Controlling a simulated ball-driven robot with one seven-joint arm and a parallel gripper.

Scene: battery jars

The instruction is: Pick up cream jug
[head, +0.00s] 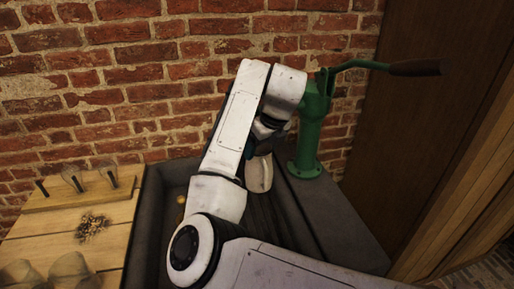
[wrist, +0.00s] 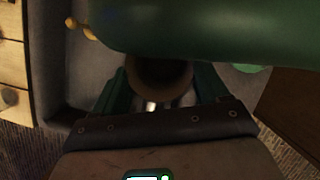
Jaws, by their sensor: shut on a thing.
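The cream jug (head: 259,174) hangs or stands below the end of my arm in the head view, beside the green pump. My arm hides its upper part. In the wrist view its dark round mouth shows between the fingers, its far side hidden by a large green shape. My gripper (wrist: 160,82) is shut on the jug, with one teal finger on each side of it. In the head view the fingers are mostly hidden. I cannot tell whether the jug's base touches the surface beneath.
The green pump (head: 311,120) with its long handle (head: 415,67) stands close on the right. A dark grey trough (head: 147,205) lies below my arm. A wooden bench (head: 60,235) with glass jars is at left. A brick wall (head: 110,100) closes the back.

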